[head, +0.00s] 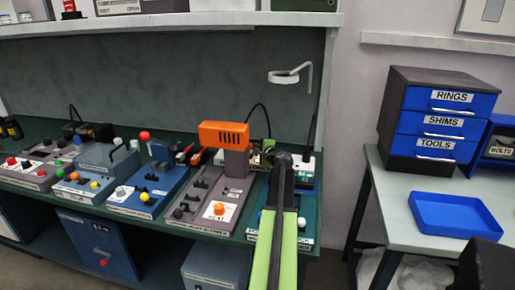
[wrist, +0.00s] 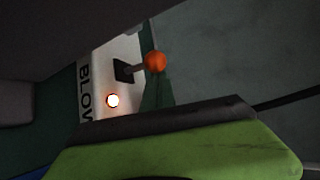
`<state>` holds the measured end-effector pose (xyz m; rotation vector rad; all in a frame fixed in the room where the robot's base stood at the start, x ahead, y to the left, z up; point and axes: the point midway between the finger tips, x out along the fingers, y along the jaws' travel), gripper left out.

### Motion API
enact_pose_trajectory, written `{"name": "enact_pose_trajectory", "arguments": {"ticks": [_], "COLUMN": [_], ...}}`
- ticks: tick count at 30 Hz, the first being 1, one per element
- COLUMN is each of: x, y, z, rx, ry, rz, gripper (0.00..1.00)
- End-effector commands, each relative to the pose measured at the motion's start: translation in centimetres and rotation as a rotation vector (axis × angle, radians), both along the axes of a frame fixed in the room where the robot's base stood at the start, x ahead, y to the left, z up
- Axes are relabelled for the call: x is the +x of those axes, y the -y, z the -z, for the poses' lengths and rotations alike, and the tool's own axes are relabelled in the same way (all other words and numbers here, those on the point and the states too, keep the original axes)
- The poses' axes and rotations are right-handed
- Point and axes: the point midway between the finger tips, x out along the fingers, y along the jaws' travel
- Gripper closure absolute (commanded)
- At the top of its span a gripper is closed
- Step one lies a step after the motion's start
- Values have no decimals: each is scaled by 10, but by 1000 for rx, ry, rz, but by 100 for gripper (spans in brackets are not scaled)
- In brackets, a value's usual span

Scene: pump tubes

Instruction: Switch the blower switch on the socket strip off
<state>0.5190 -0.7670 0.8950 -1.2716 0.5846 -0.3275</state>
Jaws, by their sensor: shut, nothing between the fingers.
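Beside the label, a toggle lever, the blower switch (wrist: 155,61), has an orange ball tip and a dark square base. A round lamp (wrist: 113,100) on the same panel glows. My gripper (head: 268,148) is shut and empty at the back right of the bench in the head view. Its green and black finger fills the lower wrist view, close to the switch. I cannot tell if it touches. In the head view my arm hides most of the strip.
An orange machine (head: 223,135) stands just left of my gripper. Several control boxes line the green bench to the left. On the right table are a drawer unit (head: 400,150) and a blue tray (head: 455,214).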

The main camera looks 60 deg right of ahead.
Motion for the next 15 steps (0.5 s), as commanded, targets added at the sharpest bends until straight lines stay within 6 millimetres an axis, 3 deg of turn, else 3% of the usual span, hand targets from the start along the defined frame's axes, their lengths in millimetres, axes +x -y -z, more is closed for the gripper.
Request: {"name": "enact_pose_trajectory", "arguments": {"ticks": [5, 15], "x": [-18, -89], "y": [-17, -61], "z": [-7, -27], "rx": [3, 1], "ry": [1, 1], "rz": [-6, -1], "gripper": [100, 100]}}
